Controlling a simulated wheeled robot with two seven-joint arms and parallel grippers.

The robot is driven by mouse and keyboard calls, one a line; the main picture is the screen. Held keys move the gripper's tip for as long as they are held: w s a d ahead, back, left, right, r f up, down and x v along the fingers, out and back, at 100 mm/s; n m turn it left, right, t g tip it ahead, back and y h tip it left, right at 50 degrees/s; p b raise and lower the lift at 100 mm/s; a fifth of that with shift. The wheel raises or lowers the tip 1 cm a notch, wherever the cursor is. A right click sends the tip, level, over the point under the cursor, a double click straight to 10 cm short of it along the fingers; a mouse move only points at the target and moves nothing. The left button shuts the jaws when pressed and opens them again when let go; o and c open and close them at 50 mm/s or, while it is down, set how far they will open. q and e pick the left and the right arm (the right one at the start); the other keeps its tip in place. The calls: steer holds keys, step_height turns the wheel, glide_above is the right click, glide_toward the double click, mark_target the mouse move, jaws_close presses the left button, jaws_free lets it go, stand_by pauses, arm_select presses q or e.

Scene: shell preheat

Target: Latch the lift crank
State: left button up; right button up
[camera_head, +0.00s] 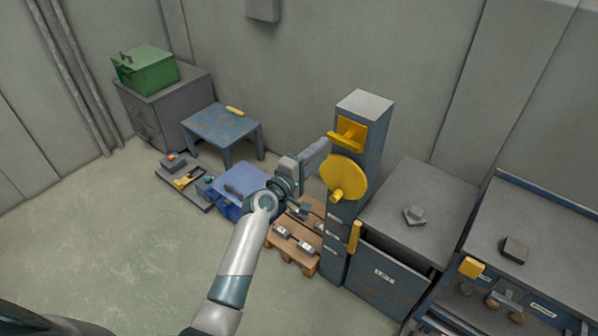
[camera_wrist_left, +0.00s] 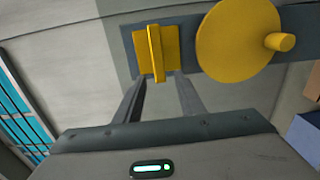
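The lift crank is a yellow disc (camera_head: 345,175) with a stub knob, on the side of a tall blue-grey column (camera_head: 366,104). It also shows in the left wrist view (camera_wrist_left: 236,40). Above it on the column is a yellow latch plate with a raised bar (camera_head: 347,134). In the left wrist view the bar (camera_wrist_left: 156,52) stands upright on its plate. My left gripper (camera_head: 324,149) is beside the column, near the bar. In the wrist view its two fingers (camera_wrist_left: 160,79) are apart, with the bar in line with the gap; contact is unclear. My right gripper is out of view.
A grey cabinet (camera_head: 425,193) and a workbench (camera_head: 548,240) stand right of the column. A pallet with metal parts (camera_head: 291,258), a blue crate (camera_head: 232,209) and a blue table (camera_head: 222,124) lie left. A green box (camera_head: 150,72) sits farther back. Floor at left is clear.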

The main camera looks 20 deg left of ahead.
arm_select(q)
steer(key=b+v, duration=0.1)
steer(key=v, duration=0.8)
steer(key=s+f+m+g+y, duration=0.25)
steer(key=s+f, duration=0.25)
steer(key=f, duration=1.3)
steer(key=s+f+m+g+y, duration=0.15)
steer(key=s+f+g, duration=0.3)
steer(key=f, duration=1.35)
steer(key=s+a+f+m+g, duration=0.2)
steer(key=s+f+m+g, duration=0.25)
steer(key=s+f, duration=1.4)
steer(key=s+a+f+m+g, duration=0.1)
steer(key=s+f+m, duration=0.1)
steer(key=s, duration=0.8)
steer(key=s+a+f+m+g+y, duration=0.1)
steer(key=s+f, duration=0.4)
steer(key=s, duration=0.6)
steer(key=s+a+f+m+g+y, duration=0.1)
steer(key=s+m, duration=0.4)
steer(key=s, duration=0.6)
step_height(320, 180, down, 3)
steer(key=shift+a+r+g+b, duration=0.1)
steer(key=shift+a+g+b, duration=0.2)
steer(key=shift+g, duration=0.45)
steer(key=shift+w, duration=0.1)
